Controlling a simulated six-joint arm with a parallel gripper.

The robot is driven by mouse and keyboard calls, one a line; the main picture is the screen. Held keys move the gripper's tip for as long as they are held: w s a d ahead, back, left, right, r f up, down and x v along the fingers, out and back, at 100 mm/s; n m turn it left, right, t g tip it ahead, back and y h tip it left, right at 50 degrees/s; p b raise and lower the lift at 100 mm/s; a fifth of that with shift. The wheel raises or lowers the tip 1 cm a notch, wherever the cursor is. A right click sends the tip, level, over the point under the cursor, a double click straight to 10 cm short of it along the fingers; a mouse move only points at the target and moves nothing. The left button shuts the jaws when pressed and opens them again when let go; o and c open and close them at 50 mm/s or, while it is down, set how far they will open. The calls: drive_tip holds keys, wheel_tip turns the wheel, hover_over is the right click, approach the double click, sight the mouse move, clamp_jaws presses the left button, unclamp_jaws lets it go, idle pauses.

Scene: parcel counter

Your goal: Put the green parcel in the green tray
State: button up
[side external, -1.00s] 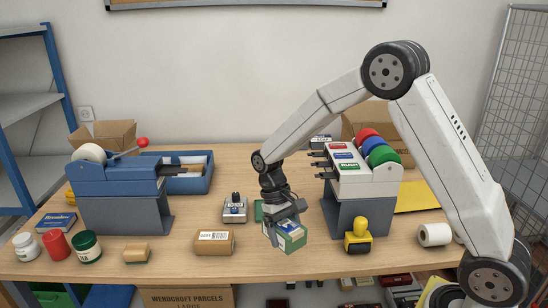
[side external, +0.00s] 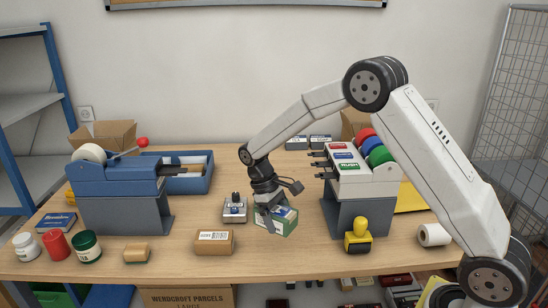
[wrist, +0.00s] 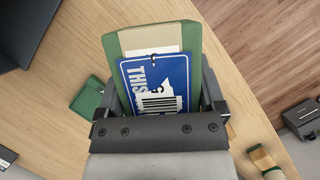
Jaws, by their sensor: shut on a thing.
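My gripper (side external: 268,215) is shut on the green parcel (side external: 284,222), a box with a white top patch, and points down near the table's middle. In the wrist view the parcel (wrist: 193,60) lies between the fingers, with a blue and white barcode tag (wrist: 155,85) over its face. Whether the parcel touches the table is hard to tell. A flat green item (wrist: 88,98) lies on the wood beside the gripper in the wrist view. A green bin (side external: 52,296) shows under the table at left. I cannot tell which is the green tray.
A brown carton (side external: 214,242) and a small grey device (side external: 234,209) stand left of the gripper. The blue machine (side external: 118,182) is farther left.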

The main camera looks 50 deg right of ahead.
drive_tip(key=w+d+n+t+h, duration=0.1)
drive_tip(key=w+d+n+h, duration=0.1)
drive_tip(key=w+d+n, duration=0.5)
drive_tip(key=shift+w+d+r+h, duration=0.3)
drive_tip(key=shift+w+d+r, duration=0.15)
drive_tip(key=shift+w+d, duration=3)
drive_tip(key=shift+s+f, duration=0.1)
drive_tip(key=shift+s, duration=0.05)
drive_tip(key=shift+f, duration=4.9)
drive_tip(key=shift+f, duration=0.1)
drive_tip(key=o, duration=1.1)
drive_tip(key=shift+o, duration=0.2)
